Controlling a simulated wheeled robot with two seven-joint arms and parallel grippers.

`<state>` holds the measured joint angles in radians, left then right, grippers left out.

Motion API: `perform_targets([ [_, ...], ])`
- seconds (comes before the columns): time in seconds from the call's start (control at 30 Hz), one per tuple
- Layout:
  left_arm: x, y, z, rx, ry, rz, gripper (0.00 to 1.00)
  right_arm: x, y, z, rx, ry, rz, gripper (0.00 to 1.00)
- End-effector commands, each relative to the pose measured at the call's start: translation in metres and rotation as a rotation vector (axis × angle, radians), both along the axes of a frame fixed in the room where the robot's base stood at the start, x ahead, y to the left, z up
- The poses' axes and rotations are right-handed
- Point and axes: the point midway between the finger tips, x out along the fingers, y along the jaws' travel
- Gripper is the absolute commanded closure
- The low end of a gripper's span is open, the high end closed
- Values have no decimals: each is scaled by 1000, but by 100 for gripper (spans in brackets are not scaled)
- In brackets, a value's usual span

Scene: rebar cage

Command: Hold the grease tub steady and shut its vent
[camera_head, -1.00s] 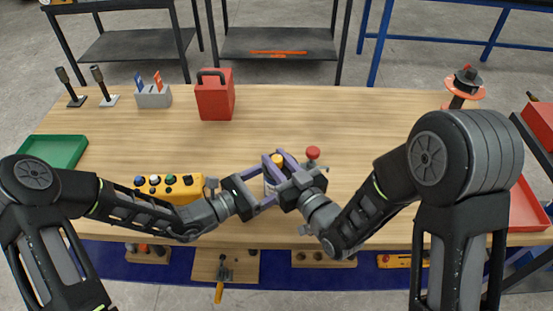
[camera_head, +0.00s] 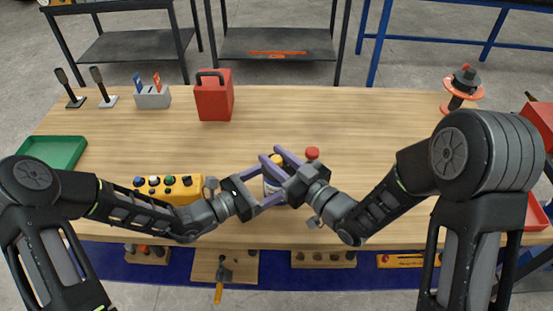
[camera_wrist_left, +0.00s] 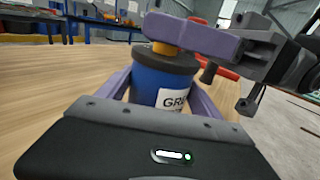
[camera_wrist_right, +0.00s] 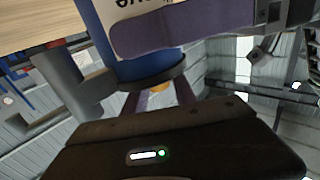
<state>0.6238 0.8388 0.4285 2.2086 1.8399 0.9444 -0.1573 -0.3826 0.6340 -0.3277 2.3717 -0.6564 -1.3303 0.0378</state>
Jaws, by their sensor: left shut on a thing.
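The grease tub (camera_head: 271,188) is blue with a white label and a dark lid; it also shows in the left wrist view (camera_wrist_left: 150,85). It stands upright near the table's front middle. My left gripper (camera_head: 268,190) is shut on its sides, one finger on each side. The vent's yellow-orange cap (camera_head: 277,159) is on top of the lid. My right gripper (camera_head: 280,160) is open, with its purple fingers on either side of the cap. In the right wrist view, the cap (camera_wrist_right: 160,98) is between the fingers. The fingers hide part of the cap and lid.
A red-topped object (camera_head: 312,153) stands just behind my right gripper. A yellow button box (camera_head: 168,186) is left of the tub. A red canister (camera_head: 214,97), a grey holder (camera_head: 152,97) and a green tray (camera_head: 52,151) stand farther off. The table's middle back is clear.

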Motion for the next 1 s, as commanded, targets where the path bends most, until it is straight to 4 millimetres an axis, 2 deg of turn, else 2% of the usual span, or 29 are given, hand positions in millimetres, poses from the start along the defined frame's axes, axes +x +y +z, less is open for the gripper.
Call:
perform_targets([
  [0.03,0,1,-3,3,6,1,98,0,0,-2,-1,3,-1,62],
  [0.17,0,1,-2,3,6,1,98,0,-1,-3,-4,6,-3,52],
  [0.53,0,1,-2,3,5,2,98,-4,-7,-5,-7,10,-5,52],
  [0.83,0,1,-2,2,4,2,98,-38,-38,-5,-5,10,-7,52],
  [1.0,0,1,-2,2,3,3,98,-49,-50,-5,-3,8,-5,52],
])
